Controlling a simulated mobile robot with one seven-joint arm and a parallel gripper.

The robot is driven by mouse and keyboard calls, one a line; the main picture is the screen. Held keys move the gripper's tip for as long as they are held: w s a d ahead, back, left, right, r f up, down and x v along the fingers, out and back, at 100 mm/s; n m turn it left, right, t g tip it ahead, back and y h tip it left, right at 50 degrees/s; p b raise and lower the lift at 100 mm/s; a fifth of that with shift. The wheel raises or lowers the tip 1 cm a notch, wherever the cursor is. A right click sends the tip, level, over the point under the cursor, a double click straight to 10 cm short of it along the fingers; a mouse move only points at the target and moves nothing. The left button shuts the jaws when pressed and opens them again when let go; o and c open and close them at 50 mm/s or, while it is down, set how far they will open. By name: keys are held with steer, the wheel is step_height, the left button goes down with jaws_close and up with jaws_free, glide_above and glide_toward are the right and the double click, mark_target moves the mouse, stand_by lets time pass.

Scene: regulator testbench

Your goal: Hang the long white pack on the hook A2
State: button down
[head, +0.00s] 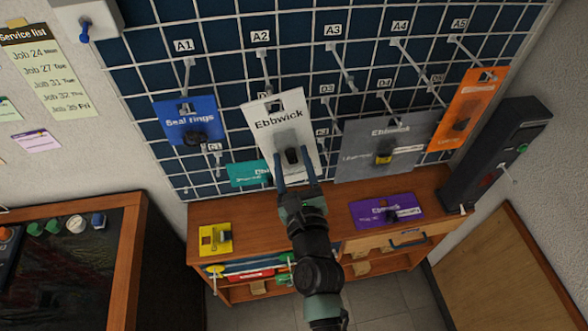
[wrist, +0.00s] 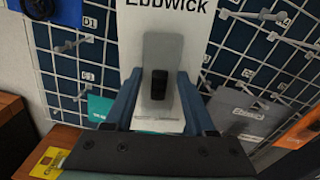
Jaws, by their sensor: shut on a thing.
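The long white pack (head: 283,120), printed "Ebbwick", stands nearly upright in front of the wall grid, slightly tilted. My gripper (head: 293,167) is shut on its lower part, with one blue finger on each side. In the wrist view the white pack (wrist: 190,50) fills the middle between the fingers (wrist: 159,90); its top is cut off. The hook A2 (head: 266,72) comes out under its label, and its front end meets the pack's top edge near the slot. I cannot tell whether the hook passes through the slot.
A blue "Seal rings" pack (head: 190,120) hangs on A1 to the left. A teal pack (head: 248,174) is partly behind the white one. A grey pack (head: 372,140) and an orange pack (head: 466,105) hang to the right. Yellow (head: 208,246) and purple (head: 370,212) packs lie on the wooden bench (head: 275,225).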

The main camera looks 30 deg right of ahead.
steer(key=shift+b+x, duration=0.85)
steer(key=shift+x, duration=0.2)
steer(key=shift+w+d+f+b, duration=0.2)
steer(key=shift+w+f+b, duration=0.15)
steer(key=shift+w+b, duration=0.25)
steer(key=shift+f, duration=0.1)
steer(key=shift+c, duration=0.8)
jaws_free()
steer(key=shift+s+a+p, duration=0.15)
steer(key=shift+s+p, duration=0.3)
steer(key=shift+p, duration=0.15)
steer(key=p+v, duration=0.3)
steer(key=v, duration=0.9)
